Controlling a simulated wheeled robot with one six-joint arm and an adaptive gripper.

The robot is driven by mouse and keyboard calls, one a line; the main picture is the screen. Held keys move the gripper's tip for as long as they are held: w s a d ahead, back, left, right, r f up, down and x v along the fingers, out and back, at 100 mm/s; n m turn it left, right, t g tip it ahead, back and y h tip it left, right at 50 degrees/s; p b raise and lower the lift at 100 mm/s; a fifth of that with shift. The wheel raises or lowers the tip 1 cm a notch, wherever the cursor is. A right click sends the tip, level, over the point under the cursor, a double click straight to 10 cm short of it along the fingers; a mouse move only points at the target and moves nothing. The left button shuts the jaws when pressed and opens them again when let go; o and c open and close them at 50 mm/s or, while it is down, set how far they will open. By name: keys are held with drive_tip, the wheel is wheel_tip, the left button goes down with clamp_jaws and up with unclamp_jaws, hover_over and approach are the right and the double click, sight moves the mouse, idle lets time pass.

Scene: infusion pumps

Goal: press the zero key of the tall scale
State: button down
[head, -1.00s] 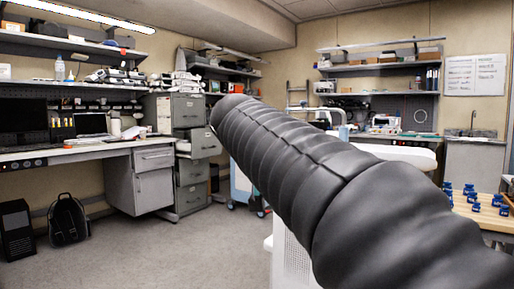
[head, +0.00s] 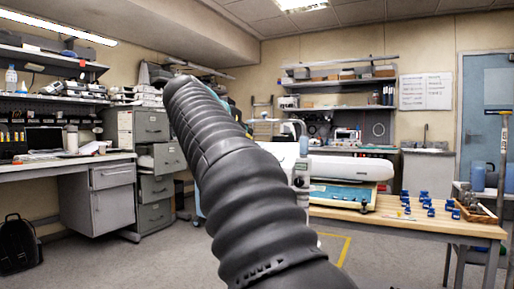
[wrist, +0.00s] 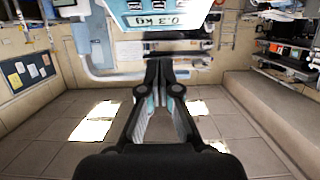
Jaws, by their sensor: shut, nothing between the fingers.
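In the wrist view, the panel of a scale (wrist: 135,20) shows at the top edge, cut off by the frame and upside down. It has a lit display (wrist: 162,20) that seems to read 0.3 KG, with a row of dark keys (wrist: 156,5) beside it. The key labels are too small to read. My gripper (wrist: 165,62) is shut and empty, its tips just below the panel in the picture. A gap shows between tips and panel; I cannot tell its depth. In the head view my dark arm hides the gripper, and I cannot make out the tall scale's panel.
In the head view, a wooden table (head: 432,225) at the right bears several blue items (head: 422,196) and a white tray-like device on a blue base (head: 342,195). A cabinet (head: 145,128) and a workbench (head: 25,162) stand at the left.

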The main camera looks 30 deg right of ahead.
drive_tip(key=x, duration=0.4)
drive_tip(key=f+x, duration=0.1)
drive_tip(key=x, duration=0.2)
drive_tip(key=f+x, duration=0.1)
drive_tip(key=x, duration=0.3)
drive_tip(key=shift+w+d+f, duration=0.1)
drive_tip(key=shift+d+f, duration=0.2)
drive_tip(key=shift+f, duration=0.35)
drive_tip(key=shift+w+d+f+b, duration=0.1)
drive_tip(key=shift+f+b, duration=0.25)
drive_tip(key=shift+f, duration=0.05)
drive_tip(key=shift+w+d+f+b, duration=0.15)
drive_tip(key=shift+f+b, duration=0.15)
drive_tip(key=shift+f, duration=0.25)
drive_tip(key=shift+s+a+r+p, duration=0.15)
drive_tip(key=shift+r+p, duration=0.15)
drive_tip(key=shift+r, duration=0.2)
drive_tip(key=r+v, duration=0.3)
drive_tip(key=v, duration=1)
drive_tip(key=shift+w+d+p, duration=0.25)
drive_tip(key=shift+d+p, duration=0.05)
drive_tip(key=shift+d, duration=0.05)
